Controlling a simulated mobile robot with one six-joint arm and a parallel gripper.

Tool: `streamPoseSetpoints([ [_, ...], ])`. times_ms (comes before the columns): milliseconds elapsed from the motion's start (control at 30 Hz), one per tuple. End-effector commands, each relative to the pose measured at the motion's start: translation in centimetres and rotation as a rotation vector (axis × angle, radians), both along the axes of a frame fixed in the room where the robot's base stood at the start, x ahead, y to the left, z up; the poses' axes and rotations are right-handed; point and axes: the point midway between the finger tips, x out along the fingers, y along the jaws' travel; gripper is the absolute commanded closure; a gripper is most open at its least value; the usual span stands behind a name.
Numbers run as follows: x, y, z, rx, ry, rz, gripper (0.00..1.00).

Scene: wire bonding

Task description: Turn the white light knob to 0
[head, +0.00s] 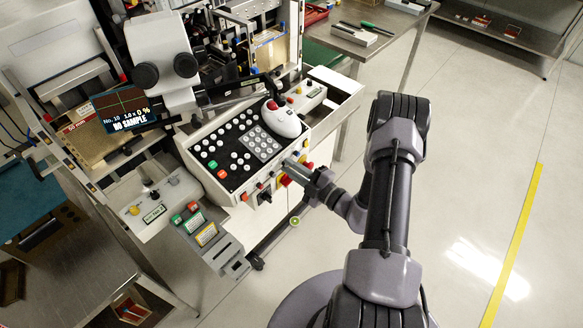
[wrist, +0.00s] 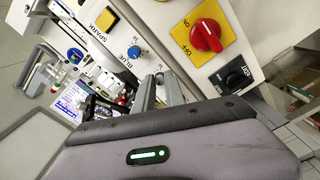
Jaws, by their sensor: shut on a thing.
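My gripper (head: 291,166) is at the front panel of the bonding machine, at its right end below the rows of buttons. In the wrist view its two fingers (wrist: 161,82) reach the panel close together and are shut on a small knob between their tips. The fingers hide this knob, which sits where the white light knob would be, so its pointer and scale cannot be read. A blue knob (wrist: 134,52) labelled BLUE is just left of the fingers.
A red rotary switch (wrist: 206,34) on a yellow ON/OFF plate and a black EXT knob (wrist: 236,76) are right of the fingers. A yellow button (wrist: 106,19) labelled SPARK is farther left. Open floor lies right.

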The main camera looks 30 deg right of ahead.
Motion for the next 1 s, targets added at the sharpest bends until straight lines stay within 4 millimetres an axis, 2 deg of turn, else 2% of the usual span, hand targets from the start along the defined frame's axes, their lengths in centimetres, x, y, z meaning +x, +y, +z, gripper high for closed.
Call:
streamPoseSetpoints([
  [367,-0.02,-0.01,0.0,-0.149,-0.054,0.0,1.0],
  [1000,-0.02,-0.01,-0.06,-0.712,-0.259,0.0,1.0],
])
